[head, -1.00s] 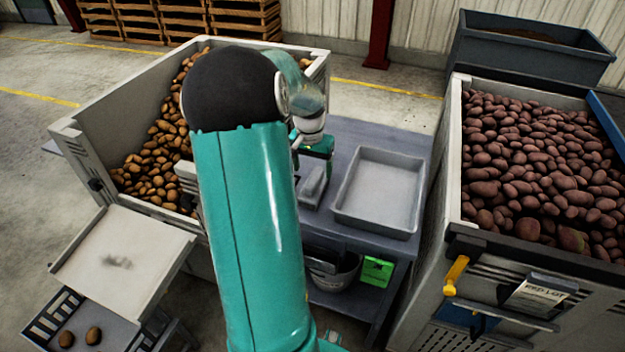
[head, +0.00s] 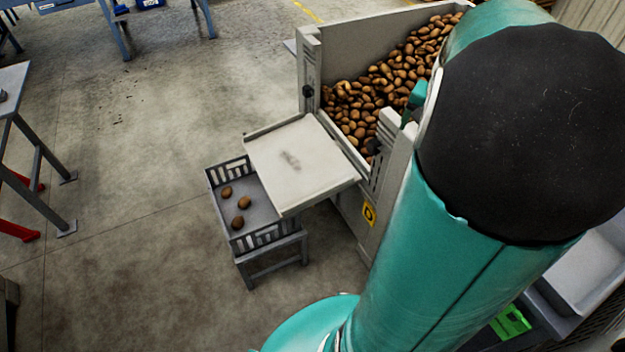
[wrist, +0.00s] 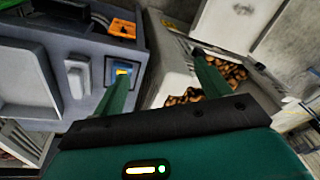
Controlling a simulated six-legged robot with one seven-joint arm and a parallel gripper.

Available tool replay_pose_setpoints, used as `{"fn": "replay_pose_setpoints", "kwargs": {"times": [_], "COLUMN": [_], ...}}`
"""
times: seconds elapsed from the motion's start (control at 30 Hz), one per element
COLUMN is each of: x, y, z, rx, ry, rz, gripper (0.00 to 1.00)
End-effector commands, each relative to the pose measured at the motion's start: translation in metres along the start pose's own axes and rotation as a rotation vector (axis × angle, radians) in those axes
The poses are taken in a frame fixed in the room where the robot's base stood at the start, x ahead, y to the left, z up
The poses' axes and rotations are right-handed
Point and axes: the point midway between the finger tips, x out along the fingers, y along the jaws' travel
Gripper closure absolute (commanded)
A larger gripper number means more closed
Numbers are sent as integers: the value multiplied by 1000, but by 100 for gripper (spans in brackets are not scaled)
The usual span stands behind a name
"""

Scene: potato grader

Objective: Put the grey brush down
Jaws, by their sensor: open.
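A small pale grey block (wrist: 77,78), which may be the grey brush, rests on the dark grey bench top (wrist: 45,55) in the wrist view, left of my gripper. Its underside is hidden. My gripper (wrist: 160,60) is open, with its two green fingers wide apart and nothing between them. In the head view my own arm covers most of the bench, and I cannot make out the brush there.
A large bin of brown potatoes (head: 312,75) stands beside a pale sloping tray (head: 285,142). A slatted crate (head: 225,165) below holds a few potatoes. A shallow grey tray (head: 585,270) is at the lower right. Open floor lies at left.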

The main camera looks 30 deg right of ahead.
Motion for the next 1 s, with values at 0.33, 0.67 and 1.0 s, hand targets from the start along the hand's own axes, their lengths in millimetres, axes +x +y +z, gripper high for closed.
{"fn": "replay_pose_setpoints", "kwargs": {"times": [0.33,0.67,1.0], "x": [-66,-88,-88], "y": [-144,-158,-157], "z": [176,304,312], "rx": [-624,-1048,-1081], "ry": [104,219,230], "rz": [-166,-256,-261], "gripper": [24,24,24]}}
